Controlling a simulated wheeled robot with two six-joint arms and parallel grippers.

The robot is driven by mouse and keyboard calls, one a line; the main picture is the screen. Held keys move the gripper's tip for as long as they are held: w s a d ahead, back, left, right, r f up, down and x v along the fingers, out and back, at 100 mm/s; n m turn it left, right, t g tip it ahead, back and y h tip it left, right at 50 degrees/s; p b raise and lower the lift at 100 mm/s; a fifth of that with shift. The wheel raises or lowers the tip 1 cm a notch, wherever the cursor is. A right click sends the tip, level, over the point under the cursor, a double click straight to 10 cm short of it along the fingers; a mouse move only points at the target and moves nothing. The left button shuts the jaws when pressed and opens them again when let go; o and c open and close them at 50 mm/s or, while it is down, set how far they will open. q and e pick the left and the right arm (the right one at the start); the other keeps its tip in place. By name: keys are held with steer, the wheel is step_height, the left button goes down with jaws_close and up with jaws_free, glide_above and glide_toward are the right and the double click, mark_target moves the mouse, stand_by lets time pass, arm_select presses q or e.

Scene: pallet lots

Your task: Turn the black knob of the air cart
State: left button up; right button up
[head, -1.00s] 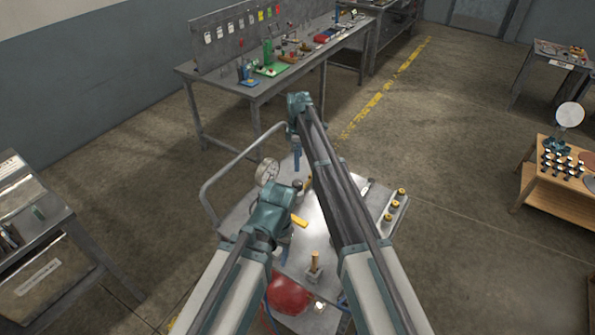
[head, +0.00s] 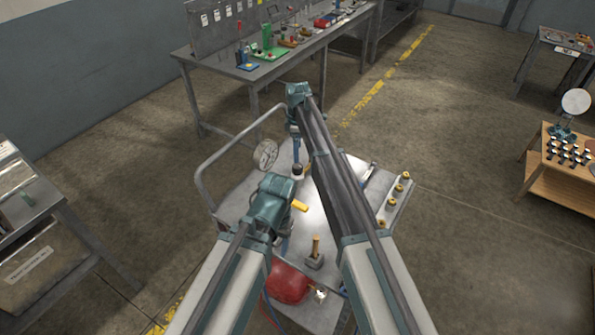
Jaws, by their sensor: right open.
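The air cart (head: 235,185) is a grey metal cart with a bent tube handle, in front of me in the head view. A small black knob (head: 298,169) sits on its top, right of a round white gauge (head: 265,155). My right gripper (head: 296,152) points down from the end of its arm, just above the knob. It is open, and I cannot tell whether it touches the knob. My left gripper (head: 282,246) points down over the near part of the cart. Its fingers are mostly hidden under its own wrist.
A yellow lever (head: 299,206), a red tank (head: 287,283), an upright brass-coloured post (head: 316,246) and a rail with brass fittings (head: 394,204) are on the cart. A long workbench (head: 270,70) stands behind.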

mark_target(298, 165)
step_height(298, 165, down, 8)
steer(key=b, duration=0.6)
steer(key=shift+b, duration=0.4)
steer(key=shift+r, duration=0.1)
jaws_close()
steer(key=m, duration=1.1)
steer(key=shift+m, duration=0.6)
